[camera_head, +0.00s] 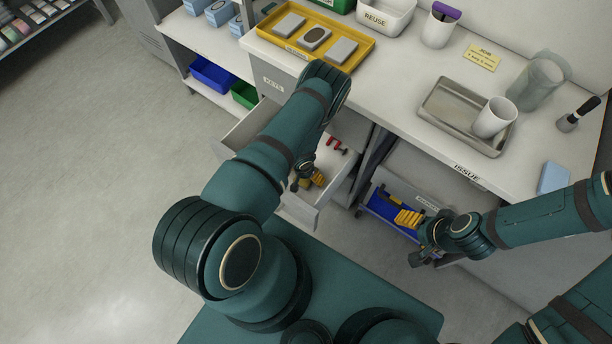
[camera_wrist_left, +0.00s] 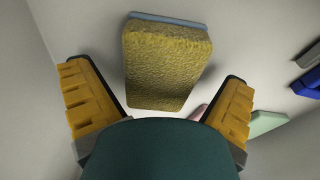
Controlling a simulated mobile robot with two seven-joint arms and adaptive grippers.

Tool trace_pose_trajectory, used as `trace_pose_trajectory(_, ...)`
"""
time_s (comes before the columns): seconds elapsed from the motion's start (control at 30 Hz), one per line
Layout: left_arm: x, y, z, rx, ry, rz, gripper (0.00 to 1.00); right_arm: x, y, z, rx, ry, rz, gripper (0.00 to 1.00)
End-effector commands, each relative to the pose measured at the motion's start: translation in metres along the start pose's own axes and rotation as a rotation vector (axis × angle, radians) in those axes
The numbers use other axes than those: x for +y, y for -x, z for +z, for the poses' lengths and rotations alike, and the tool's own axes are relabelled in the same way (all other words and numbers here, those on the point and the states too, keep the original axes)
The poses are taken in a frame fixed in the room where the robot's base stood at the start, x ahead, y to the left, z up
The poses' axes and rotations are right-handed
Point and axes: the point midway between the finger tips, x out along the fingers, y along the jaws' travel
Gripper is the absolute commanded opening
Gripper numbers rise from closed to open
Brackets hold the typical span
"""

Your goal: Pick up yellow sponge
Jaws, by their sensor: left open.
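The yellow sponge (camera_wrist_left: 168,65), with a thin blue-grey layer along its far edge, shows in the left wrist view, inside a pale-walled drawer. My left gripper (camera_wrist_left: 160,100) is open, with one yellow finger to each side. The sponge lies ahead of the gap between the fingers, and the gripper is not closed on it. In the head view my left gripper (camera_head: 314,180) is down inside the open drawer (camera_head: 301,211), and I cannot make out the sponge there. My right gripper (camera_head: 408,218) is in front of the counter, near a blue bin; its opening is unclear.
Red items (camera_head: 337,146) lie farther back in the drawer. Green (camera_wrist_left: 268,123) and dark blue pieces (camera_wrist_left: 308,84) lie right of the sponge. The counter above holds a yellow tray (camera_head: 362,52), a metal tray (camera_head: 445,112) with a white cup, and a light-blue block (camera_head: 553,178).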

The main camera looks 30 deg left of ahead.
Motion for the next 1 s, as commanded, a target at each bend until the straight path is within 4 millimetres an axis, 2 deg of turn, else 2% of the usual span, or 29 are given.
trace_pose_trajectory(0.3, 0.0001, -0.0006, 0.0002, 0.0, 0.0, 0.0, 1.0, 0.0003, -0.0009, 0.0001, 0.0, 0.0, 0.0, 0.7)
trace_pose_trajectory(0.33, 0.0001, -0.0006, 0.0002, 0.0, 0.0, 0.0, 0.96, 0.0003, -0.0009, 0.0001, 0.0, 0.0, 0.0, 0.7)
trace_pose_trajectory(0.47, 0.0001, -0.0006, 0.0002, 0.0, 0.0, 0.0, 0.51, 0.0003, -0.0009, 0.0001, 0.0, 0.0, 0.0, 0.7)
trace_pose_trajectory(0.5, 0.0002, -0.0006, 0.0002, 0.0, 0.0, 0.0, 0.49, 0.0003, -0.0009, 0.0001, 0.0, 0.0, 0.0, 0.7)
trace_pose_trajectory(1.0, 0.0005, 0.004, -0.0004, 0.0, -0.002, 0.0, 0.47, -0.0018, 0.0047, -0.0004, 0.0, 0.0, 0.0, 0.7)
